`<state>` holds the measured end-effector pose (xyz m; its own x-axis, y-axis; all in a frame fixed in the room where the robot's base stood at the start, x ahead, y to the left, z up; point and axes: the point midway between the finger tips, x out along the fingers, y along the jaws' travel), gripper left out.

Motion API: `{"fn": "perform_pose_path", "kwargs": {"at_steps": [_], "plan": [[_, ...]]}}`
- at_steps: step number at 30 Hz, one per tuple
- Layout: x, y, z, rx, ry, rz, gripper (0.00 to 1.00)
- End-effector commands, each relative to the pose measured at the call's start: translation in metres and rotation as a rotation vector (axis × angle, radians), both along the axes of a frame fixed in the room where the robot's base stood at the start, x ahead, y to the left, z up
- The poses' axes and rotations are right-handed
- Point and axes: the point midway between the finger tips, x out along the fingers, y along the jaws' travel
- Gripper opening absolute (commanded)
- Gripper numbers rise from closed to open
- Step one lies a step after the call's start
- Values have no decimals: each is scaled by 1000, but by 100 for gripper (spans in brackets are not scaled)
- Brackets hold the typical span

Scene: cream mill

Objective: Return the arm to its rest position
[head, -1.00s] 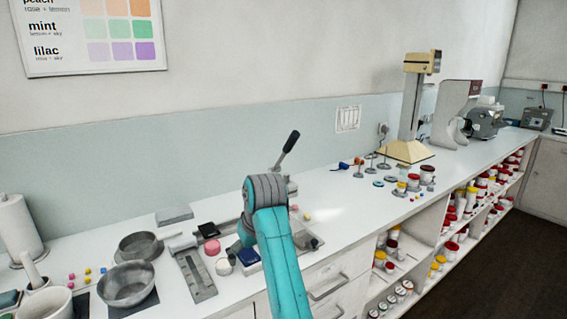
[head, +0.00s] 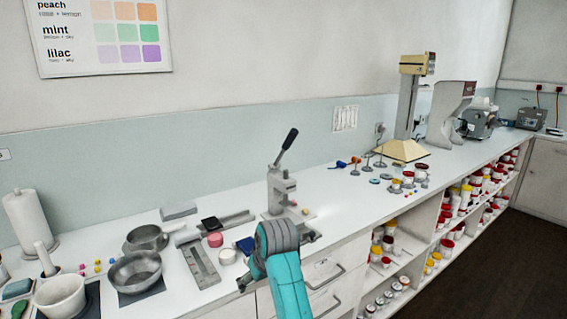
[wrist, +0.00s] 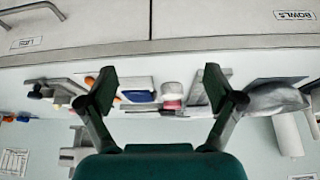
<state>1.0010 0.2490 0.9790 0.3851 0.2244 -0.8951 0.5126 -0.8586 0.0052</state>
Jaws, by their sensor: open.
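My arm (head: 282,275) is teal with a grey joint and reaches over the front edge of the bench in the head view. In the wrist view my gripper (wrist: 158,88) is open, its two dark fingers wide apart with nothing between them held. The bench and drawer fronts appear upside down there, beyond the fingers. In the head view the gripper is mostly hidden behind the arm; a dark tip shows near the bench edge.
A lever press (head: 281,190) stands just behind my arm. A metal bowl (head: 135,271), a pink tub (head: 215,240), a white tub (head: 228,256) and a blue item (head: 245,245) lie to its left. Drawers (head: 335,280) front the bench. Open floor (head: 480,260) lies at right.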

Motion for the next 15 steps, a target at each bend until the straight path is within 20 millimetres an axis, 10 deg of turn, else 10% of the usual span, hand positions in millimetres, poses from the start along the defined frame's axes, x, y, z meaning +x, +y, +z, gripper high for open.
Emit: {"fn": "perform_pose_path", "kwargs": {"at_steps": [15], "plan": [[-63, -67, -165, 63, -140, -130, 91]]}}
